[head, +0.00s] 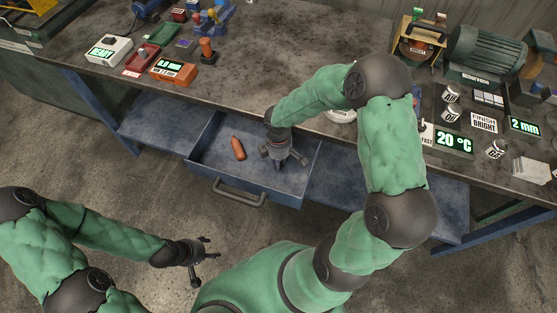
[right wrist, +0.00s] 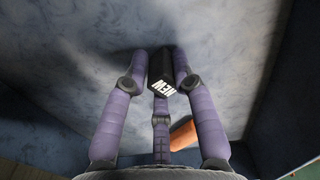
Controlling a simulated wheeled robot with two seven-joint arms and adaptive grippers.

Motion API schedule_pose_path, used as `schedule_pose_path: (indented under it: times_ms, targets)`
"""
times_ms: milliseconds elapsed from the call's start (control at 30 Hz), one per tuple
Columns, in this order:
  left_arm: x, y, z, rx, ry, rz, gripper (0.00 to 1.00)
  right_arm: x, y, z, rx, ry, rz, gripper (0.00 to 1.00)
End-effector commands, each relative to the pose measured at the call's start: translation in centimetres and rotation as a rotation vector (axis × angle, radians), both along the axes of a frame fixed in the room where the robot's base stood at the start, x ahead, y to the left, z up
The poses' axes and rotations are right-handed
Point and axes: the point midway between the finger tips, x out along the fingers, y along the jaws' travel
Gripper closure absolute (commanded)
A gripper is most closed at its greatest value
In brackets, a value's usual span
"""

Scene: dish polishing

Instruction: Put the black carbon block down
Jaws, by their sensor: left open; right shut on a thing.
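The black carbon block (right wrist: 161,70) shows in the right wrist view, with white lettering that looks like "NEW" on its end. It sits between the fingers of my right gripper (head: 281,158), which is shut on it. In the head view this gripper reaches down into the right part of the open blue drawer (head: 228,188), and it hides the block there. I cannot tell whether the block touches the drawer floor. My left gripper (head: 203,262) is open and empty above the concrete floor, at the lower left.
An orange rounded piece (head: 237,148) lies in the drawer, left of my right gripper; it also shows in the right wrist view (right wrist: 183,135). The drawer walls and handle (head: 240,196) are close by. The workbench (head: 290,60) above holds devices, with a green motor (head: 487,52) at right.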

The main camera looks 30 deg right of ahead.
Motion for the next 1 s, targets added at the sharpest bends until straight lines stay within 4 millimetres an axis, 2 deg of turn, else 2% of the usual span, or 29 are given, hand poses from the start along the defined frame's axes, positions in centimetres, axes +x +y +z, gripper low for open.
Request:
schedule_pose_path:
  times_ms: [33, 100, 533, 667, 1000]
  targets:
    - [0.0, 0.0, -0.1, 0.0, 0.0, 0.0, 0.41, 0.0, 0.0, -0.1, 0.0, 0.0, 0.0, 0.68]
    - [0.0, 0.0, -0.1, 0.0, 0.0, 0.0, 0.41, 0.0, 0.0, -0.1, 0.0, 0.0, 0.0, 0.49]
    - [0.0, 0.0, 0.3, 0.0, 0.0, 0.0, 0.41, 0.0, 0.0, 0.4, 0.0, 0.0, 0.0, 0.49]
    - [0.0, 0.0, 1.2, 0.0, 0.0, 0.0, 0.41, 0.1, 0.0, 2.4, 0.0, -0.004, -0.002, 0.49]
    - [0.0, 0.0, 4.2, 0.0, 0.0, 0.0, 0.41, 0.1, 0.0, 9.1, 0.0, -0.002, 0.0, 0.49]
